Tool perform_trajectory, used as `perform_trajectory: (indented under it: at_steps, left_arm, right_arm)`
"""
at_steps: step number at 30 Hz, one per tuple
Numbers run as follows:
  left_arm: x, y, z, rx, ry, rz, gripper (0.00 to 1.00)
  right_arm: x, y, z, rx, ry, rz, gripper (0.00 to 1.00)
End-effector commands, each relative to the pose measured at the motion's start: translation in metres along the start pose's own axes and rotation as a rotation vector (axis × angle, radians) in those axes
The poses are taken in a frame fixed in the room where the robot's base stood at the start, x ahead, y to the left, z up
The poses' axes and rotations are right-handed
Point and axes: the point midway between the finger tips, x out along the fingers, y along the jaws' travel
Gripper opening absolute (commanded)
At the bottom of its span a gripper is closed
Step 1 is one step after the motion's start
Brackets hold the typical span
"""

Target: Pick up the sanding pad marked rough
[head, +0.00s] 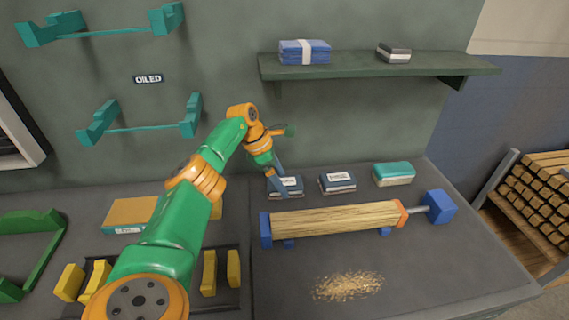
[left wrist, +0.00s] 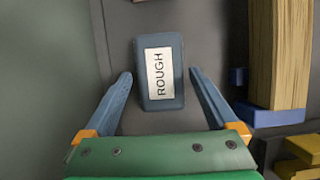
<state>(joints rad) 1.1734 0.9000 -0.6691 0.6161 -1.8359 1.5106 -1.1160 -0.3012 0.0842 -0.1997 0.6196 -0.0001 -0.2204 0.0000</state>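The sanding pad marked ROUGH (left wrist: 161,72) is a dark blue block with a white label, lying flat on the bench. In the head view the same pad (head: 291,187) is the leftmost of three in a row, partly hidden by my gripper. My left gripper (left wrist: 160,74) is open, with one finger on each side of the pad and a visible gap on both sides. In the head view the left gripper (head: 279,182) points down at the pad. My right gripper is not in view.
Another dark labelled pad (head: 338,182) and a teal-topped pad (head: 393,173) stand to the right. A wooden length (head: 335,219) held in blue clamps lies just in front. A green shelf (head: 360,67) juts from the wall above. Wood shavings (head: 347,286) lie on the bench.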

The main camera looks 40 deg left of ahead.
Motion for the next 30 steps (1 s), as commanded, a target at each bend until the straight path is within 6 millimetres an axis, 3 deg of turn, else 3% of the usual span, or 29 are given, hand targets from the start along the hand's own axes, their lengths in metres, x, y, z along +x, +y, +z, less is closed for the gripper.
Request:
perform_trajectory:
  at_steps: [1, 8, 17, 22, 25, 30]
  left_arm:
    - [0.0, 0.0, 0.0, 0.0, 0.0, 0.0, 0.76]
    - [0.0, 0.0, 0.0, 0.0, 0.0, 0.0, 0.14]
    - [-0.004, 0.0, 0.002, 0.001, 0.0, 0.001, 0.12]
    - [-0.031, 0.0, 0.012, 0.003, -0.003, 0.005, 0.12]
    - [-0.045, -0.014, 0.011, 0.007, 0.003, 0.006, 0.12]
    - [-0.089, -0.056, 0.016, 0.004, 0.0, 0.007, 0.12]
  right_arm:
    - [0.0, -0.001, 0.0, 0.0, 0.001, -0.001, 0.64]
    - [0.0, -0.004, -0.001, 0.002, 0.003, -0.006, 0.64]
    - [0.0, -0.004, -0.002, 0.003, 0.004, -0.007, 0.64]
    - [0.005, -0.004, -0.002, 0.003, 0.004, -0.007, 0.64]
    - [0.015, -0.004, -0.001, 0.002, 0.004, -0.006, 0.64]
    - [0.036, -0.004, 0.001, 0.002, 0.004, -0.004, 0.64]
